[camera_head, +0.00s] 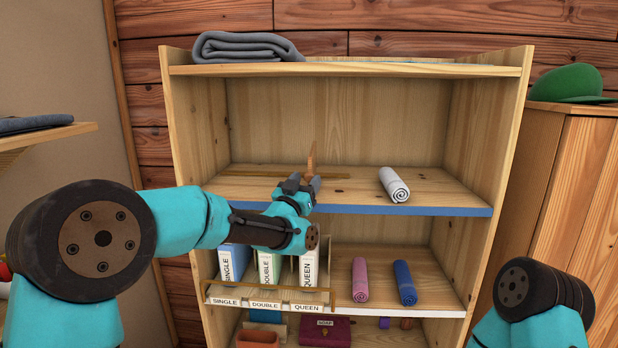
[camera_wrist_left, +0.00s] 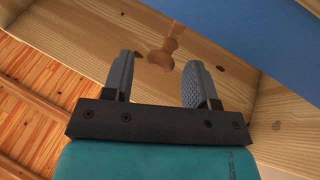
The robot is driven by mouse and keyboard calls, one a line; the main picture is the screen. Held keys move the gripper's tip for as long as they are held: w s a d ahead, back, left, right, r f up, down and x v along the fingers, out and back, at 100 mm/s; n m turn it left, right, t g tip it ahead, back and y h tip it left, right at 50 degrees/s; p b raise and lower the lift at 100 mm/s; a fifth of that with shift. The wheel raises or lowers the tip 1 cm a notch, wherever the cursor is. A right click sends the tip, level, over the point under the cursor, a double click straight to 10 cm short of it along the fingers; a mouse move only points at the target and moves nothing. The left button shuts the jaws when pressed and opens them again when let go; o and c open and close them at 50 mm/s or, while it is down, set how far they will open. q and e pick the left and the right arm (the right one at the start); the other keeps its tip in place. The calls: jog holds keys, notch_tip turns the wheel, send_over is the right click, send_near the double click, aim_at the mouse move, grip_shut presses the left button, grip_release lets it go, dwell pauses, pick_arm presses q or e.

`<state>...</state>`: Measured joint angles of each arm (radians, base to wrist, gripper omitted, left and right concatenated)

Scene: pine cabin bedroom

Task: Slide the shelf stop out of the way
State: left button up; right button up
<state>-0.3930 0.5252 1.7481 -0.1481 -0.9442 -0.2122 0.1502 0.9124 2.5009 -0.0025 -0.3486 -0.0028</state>
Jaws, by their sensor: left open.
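The shelf stop appears to be the upright wooden peg (camera_head: 311,160) on the blue-edged upper shelf (camera_head: 440,188), by a thin wooden strip (camera_head: 250,173) lying along the board. My left gripper (camera_head: 304,184) is over the front of that shelf, just in front of the peg, and partly hides its base. In the left wrist view my gripper (camera_wrist_left: 160,74) is open and empty. The turned wooden peg (camera_wrist_left: 163,57) shows in the gap between its fingers, with neither finger clearly touching it. My right gripper is out of view.
A rolled white towel (camera_head: 394,185) lies to the right on the same shelf. Below are labelled binders (camera_head: 268,270) behind a labelled front rail (camera_head: 268,305), and pink (camera_head: 360,279) and blue (camera_head: 405,283) rolls. A folded grey blanket (camera_head: 247,47) lies on top.

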pick_arm(q)
jog(key=shift+x, duration=1.2)
jog(key=shift+c, duration=0.2)
grip_shut()
